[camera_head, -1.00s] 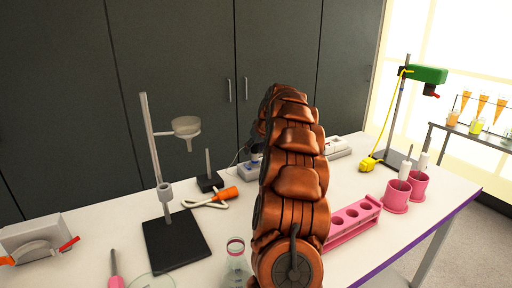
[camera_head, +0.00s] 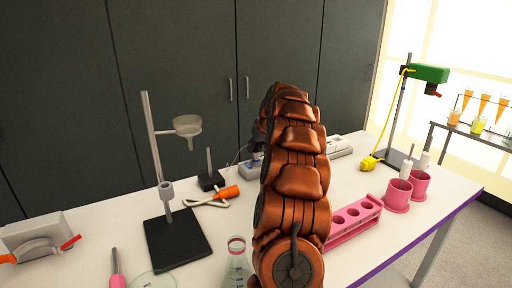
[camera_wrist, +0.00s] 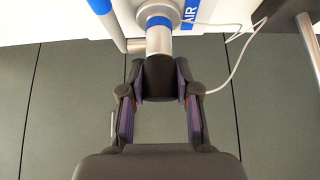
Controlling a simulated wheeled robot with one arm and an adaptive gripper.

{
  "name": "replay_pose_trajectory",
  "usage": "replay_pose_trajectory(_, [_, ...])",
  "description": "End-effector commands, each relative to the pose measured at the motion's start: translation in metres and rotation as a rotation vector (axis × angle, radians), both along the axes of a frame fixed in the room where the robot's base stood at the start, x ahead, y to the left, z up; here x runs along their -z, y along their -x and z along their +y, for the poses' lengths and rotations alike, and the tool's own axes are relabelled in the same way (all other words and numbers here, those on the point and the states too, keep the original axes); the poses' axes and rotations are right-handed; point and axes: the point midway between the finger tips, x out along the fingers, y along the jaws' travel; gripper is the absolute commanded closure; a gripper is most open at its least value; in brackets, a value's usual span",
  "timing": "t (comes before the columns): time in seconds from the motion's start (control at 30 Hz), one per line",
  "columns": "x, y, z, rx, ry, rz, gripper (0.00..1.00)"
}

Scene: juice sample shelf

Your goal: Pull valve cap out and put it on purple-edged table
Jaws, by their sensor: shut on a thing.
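In the wrist view, my gripper (camera_wrist: 159,82) is shut on a dark grey piece, apparently the valve cap (camera_wrist: 158,68), between its two purple-padded fingers. The cap meets the end of a silver cylinder (camera_wrist: 158,42) with a blue band, beside a blue AIR label. I cannot tell whether cap and cylinder are still joined. The white purple-edged table (camera_head: 425,215) spans the front of the head view.
A stand with a funnel (camera_head: 187,125), a flask (camera_head: 236,265), a pink tube rack (camera_head: 352,220) and pink cups (camera_head: 397,195) stand on the table. An orange-handled tool (camera_head: 227,192) lies behind. Dark cabinets (camera_head: 180,60) close off the back.

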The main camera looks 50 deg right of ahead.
Motion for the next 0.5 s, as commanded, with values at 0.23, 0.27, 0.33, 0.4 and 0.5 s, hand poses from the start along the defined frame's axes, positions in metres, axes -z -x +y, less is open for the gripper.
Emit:
replay_pose_trajectory(0.23, [-0.0037, -0.0006, 0.0001, -0.001, 0.001, -0.002, 1.00])
replay_pose_trajectory(0.27, [-0.0044, -0.0006, 0.0000, 0.000, 0.002, -0.002, 1.00])
replay_pose_trajectory(0.33, [-0.0056, -0.0007, 0.0000, 0.000, 0.002, -0.002, 1.00])
replay_pose_trajectory(0.4, [-0.0064, -0.0006, -0.0001, 0.000, 0.002, -0.002, 1.00])
replay_pose_trajectory(0.5, [-0.0072, -0.0006, -0.0001, 0.000, 0.002, -0.002, 1.00])
